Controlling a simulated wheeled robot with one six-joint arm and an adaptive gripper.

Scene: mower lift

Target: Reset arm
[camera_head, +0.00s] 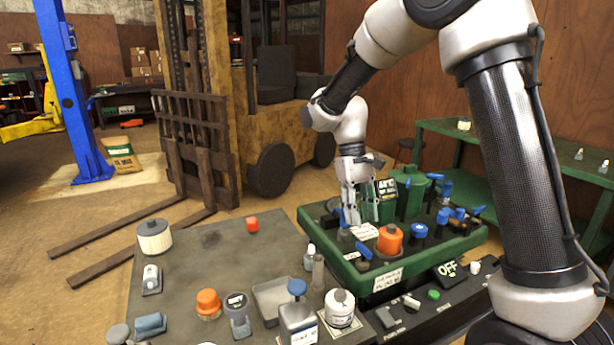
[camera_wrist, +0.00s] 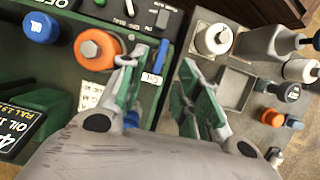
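My arm reaches over from the right in the head view, and my gripper (camera_head: 359,203) points down above the left part of the green mower deck (camera_head: 451,251). In the wrist view, my gripper (camera_wrist: 165,95) has its two green-padded fingers well apart. No object shows held between them. The deck carries an orange cap (camera_head: 390,240), also seen in the wrist view (camera_wrist: 96,48), and a blue oil cap (camera_head: 419,230), which also shows in the wrist view (camera_wrist: 40,27). A blue-handled part stands close to the fingers; whether they touch it cannot be told.
A grey table (camera_head: 190,262) left of the deck holds a filter (camera_head: 154,237), an orange-capped bottle (camera_head: 208,304), a grey tray (camera_head: 268,304) and a blue-topped can (camera_head: 298,322). An OFF display (camera_head: 447,269) sits at the deck's front. A forklift (camera_head: 250,90) stands behind.

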